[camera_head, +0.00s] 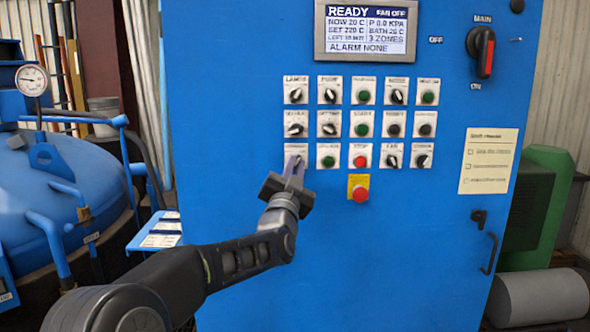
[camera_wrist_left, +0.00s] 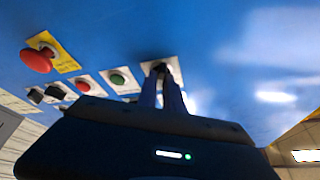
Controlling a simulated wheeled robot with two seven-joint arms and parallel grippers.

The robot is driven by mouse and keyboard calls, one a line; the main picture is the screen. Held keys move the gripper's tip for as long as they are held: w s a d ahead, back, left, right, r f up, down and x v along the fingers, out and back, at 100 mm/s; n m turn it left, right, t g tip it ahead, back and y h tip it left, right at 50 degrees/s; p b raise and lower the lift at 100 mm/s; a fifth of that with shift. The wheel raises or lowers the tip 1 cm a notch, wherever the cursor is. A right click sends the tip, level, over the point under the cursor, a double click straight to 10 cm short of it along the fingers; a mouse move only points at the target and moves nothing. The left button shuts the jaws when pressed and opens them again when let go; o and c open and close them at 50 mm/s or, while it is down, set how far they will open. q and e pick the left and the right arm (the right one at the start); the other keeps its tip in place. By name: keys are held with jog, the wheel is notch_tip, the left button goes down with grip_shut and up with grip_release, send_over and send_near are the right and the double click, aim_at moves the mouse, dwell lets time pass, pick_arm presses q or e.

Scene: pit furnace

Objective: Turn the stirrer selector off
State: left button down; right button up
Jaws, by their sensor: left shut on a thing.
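The stirrer selector appears to be the leftmost knob of the bottom row on the blue control cabinet; its white plate (camera_head: 296,147) shows above my gripper in the head view. My left gripper (camera_head: 294,168) reaches it from below. In the left wrist view, the two fingers of my left gripper (camera_wrist_left: 168,88) are shut on the dark selector knob (camera_wrist_left: 160,68). The fingers hide most of the knob, so its pointing direction cannot be read. The label is too blurred to read fully. My right gripper is not in view.
A green button (camera_head: 328,162) and a red button (camera_head: 360,162) sit right of the selector. A red emergency stop (camera_head: 361,194) on a yellow plate is lower right. The display (camera_head: 366,30) reads READY, FAN OFF. A blue lidded vessel (camera_head: 60,190) stands at left.

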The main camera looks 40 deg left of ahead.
pick_arm(q)
jog(key=shift+d+f+n+y+b, duration=0.15)
jog(key=shift+n+y+b, duration=0.25)
jog(key=shift+n+b, duration=0.5)
jog(key=shift+a+f+n+y+b, duration=0.15)
jog(key=shift+n+y+b, duration=0.25)
jog(key=shift+n+b, duration=0.45)
jog(key=n+y+b, duration=0.1)
jog(key=n, duration=0.1)
jog(key=n+g+y, duration=0.1)
jog(key=n, duration=0.1)
jog(key=shift+w+d+g+b, duration=0.1)
jog(key=shift+d+g+b, duration=0.05)
jog(key=shift+g+b, duration=0.2)
jog(key=n+g+y+b, duration=0.1)
jog(key=n, duration=0.3)
jog(key=shift+d+r, duration=0.1)
jog(key=shift+r, duration=0.05)
jog(key=shift+w+r+n+g+y, duration=0.1)
jog(key=shift+n+g+y, duration=0.55)
jog(key=shift+n, duration=0.8)
jog(key=shift+r+n+g+y, duration=0.1)
jog(key=shift+n+g+y, duration=0.5)
jog(key=shift+n, duration=0.8)
jog(key=c, duration=1.5)
grip_release()
